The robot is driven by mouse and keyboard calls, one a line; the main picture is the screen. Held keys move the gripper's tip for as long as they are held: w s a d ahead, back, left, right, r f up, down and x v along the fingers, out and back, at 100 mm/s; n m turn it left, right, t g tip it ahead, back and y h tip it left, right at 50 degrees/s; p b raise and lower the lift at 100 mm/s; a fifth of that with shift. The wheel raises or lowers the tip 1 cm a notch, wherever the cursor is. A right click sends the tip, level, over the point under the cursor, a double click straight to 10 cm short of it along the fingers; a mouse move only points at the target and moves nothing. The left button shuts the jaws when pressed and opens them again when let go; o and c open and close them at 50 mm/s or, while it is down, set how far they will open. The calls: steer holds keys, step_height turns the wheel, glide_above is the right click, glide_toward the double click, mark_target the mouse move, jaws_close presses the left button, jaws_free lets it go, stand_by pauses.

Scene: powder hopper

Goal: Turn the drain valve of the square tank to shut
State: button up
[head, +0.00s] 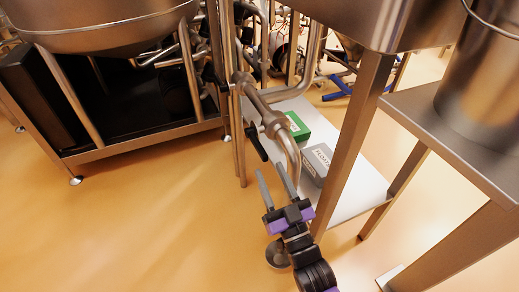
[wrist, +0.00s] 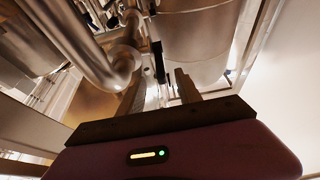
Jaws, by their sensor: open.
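In the head view a steel drain pipe (head: 291,150) bends down in front of the stand under the square steel tank (head: 345,18). A black valve lever (head: 256,143) sticks out beside this pipe, pointing down and left. My gripper (head: 270,169) is open and empty, just below the lever and the pipe's lower end. In the wrist view the black lever (wrist: 158,62) shows beyond and between the two fingertips of my gripper (wrist: 159,82), apparently apart from both. A thick pipe (wrist: 75,40) bends to the left of the fingers. The valve body is small and hard to make out.
A green box (head: 297,126) and a grey labelled box (head: 317,160) stand on the low shelf (head: 345,190). A steel leg (head: 350,145) rises close to the right of my gripper. A round vessel (head: 110,35) on a frame stands at left. The orange floor at front left is clear.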

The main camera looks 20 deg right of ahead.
mark_target(258, 143)
steer(key=x, duration=0.7)
steer(key=shift+w+r+b, duration=0.2)
steer(key=shift+r+b, duration=0.15)
steer(key=shift+b, duration=0.05)
jaws_close()
stand_by(1.1)
